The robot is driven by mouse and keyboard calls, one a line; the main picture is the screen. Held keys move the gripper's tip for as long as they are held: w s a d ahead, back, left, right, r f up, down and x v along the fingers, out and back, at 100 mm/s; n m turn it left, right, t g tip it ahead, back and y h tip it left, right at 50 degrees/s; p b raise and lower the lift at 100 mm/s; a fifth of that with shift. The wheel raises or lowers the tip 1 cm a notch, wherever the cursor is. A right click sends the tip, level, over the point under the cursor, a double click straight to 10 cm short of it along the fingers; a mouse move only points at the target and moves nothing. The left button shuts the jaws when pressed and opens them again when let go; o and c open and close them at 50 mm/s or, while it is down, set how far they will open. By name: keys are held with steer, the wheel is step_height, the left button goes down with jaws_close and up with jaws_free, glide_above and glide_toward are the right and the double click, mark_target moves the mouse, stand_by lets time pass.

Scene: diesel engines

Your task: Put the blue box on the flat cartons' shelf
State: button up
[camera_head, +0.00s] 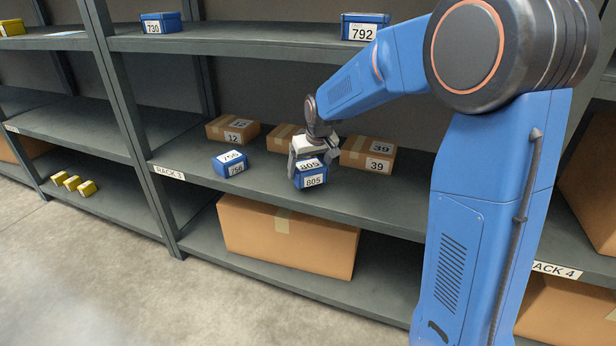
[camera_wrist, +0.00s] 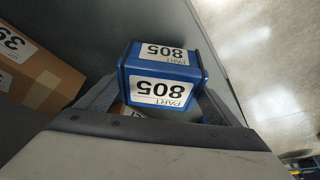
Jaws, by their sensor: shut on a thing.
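My gripper (camera_head: 307,158) is shut on a blue box labelled 805 (camera_head: 311,178), its fingers on the box's two sides. The box also shows between the fingers in the wrist view (camera_wrist: 162,72). It is at the middle shelf (camera_head: 205,198), near the front edge; I cannot tell whether it touches the shelf. Flat brown cartons stand behind it on this shelf: one labelled 12 (camera_head: 232,130), one partly hidden by my gripper (camera_head: 281,138), and one labelled 39 (camera_head: 368,155). A second blue box, labelled 756 (camera_head: 233,163), stands to the left on the same shelf.
The upper shelf (camera_head: 250,40) holds blue boxes 730 (camera_head: 161,22) and 792 (camera_head: 365,26). A large brown carton (camera_head: 285,238) stands on the shelf below. Small yellow boxes (camera_head: 73,183) are at the lower left. Shelf room is clear between box 756 and the held box.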

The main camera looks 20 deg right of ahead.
steer(key=shift+w+a, duration=0.1)
steer(key=shift+w, duration=0.35)
steer(key=shift+s+f, duration=0.1)
steer(key=shift+f, duration=1.65)
steer(key=o, duration=1.3)
steer(key=shift+f, duration=0.15)
steer(key=shift+o, duration=0.2)
